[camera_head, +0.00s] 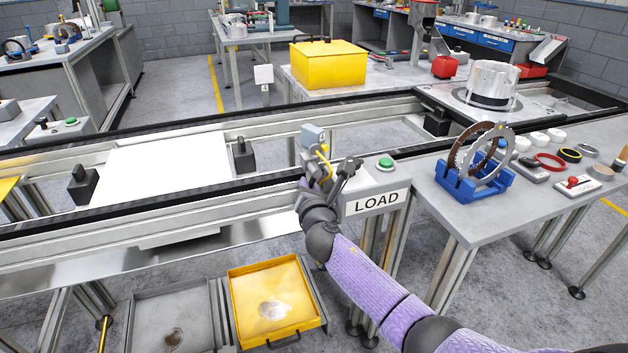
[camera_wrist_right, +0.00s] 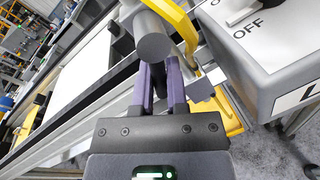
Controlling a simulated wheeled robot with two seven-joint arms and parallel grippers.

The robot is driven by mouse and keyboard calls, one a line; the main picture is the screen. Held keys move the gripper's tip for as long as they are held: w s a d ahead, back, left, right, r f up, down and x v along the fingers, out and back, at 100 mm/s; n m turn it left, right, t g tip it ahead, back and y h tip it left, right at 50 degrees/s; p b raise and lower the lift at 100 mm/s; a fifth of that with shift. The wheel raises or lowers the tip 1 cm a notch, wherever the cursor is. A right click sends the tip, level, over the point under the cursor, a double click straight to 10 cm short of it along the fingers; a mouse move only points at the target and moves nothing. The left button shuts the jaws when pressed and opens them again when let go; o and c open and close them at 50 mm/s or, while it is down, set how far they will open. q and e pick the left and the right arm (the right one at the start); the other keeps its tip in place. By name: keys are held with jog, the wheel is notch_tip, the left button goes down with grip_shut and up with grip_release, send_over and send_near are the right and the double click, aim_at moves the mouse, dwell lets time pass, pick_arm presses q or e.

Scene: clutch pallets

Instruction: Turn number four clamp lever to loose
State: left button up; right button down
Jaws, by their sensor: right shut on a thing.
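My right gripper (camera_head: 318,172) is at the near rail of the conveyor, just left of the LOAD box. In the right wrist view, its two purple fingers (camera_wrist_right: 162,85) are shut on a dark lever, mostly hidden between them. A grey cylinder end (camera_wrist_right: 154,42) shows just beyond the fingertips, and a yellow curved bar (camera_wrist_right: 182,25) passes beside it. In the head view, a grey block (camera_head: 312,134) stands just behind the gripper, with the yellow bar (camera_head: 322,160) below it. The lever's setting cannot be read. My left gripper is not in view.
The LOAD box (camera_head: 375,203) has a green button (camera_head: 386,162) close to my wrist; its OFF marking (camera_wrist_right: 247,30) shows in the wrist view. A white plate (camera_head: 165,170) lies between the rails. A blue rack (camera_head: 470,182) holds rings on the right table.

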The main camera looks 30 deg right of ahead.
jog(key=shift+a+r+m+y+p, duration=0.3)
jog(key=shift+m+p, duration=0.2)
jog(key=shift+m, duration=0.4)
jog(key=shift+w+a+r+m+y+p, duration=0.15)
jog(key=shift+m+p, duration=0.25)
jog(key=shift+m, duration=0.2)
jog(key=shift+a+r+m+y+p, duration=0.15)
jog(key=shift+m+p, duration=0.2)
jog(key=shift+m, duration=0.25)
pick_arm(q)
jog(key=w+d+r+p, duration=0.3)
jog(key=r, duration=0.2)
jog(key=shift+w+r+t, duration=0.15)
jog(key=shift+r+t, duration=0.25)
pick_arm(e)
jog(key=shift+a+r+m+y, duration=0.1)
jog(key=shift+r+m+y, duration=0.15)
jog(key=shift+m, duration=0.6)
jog(key=shift+a+r+m+y, duration=0.15)
jog(key=shift+r+m+y, duration=0.05)
jog(key=shift+m, duration=0.6)
jog(key=shift+a+r+m+y, duration=0.1)
jog(key=shift+r+m+y, duration=0.15)
jog(key=shift+m, duration=0.6)
jog(key=shift+w, duration=0.1)
jog(key=c, duration=0.7)
grip_release()
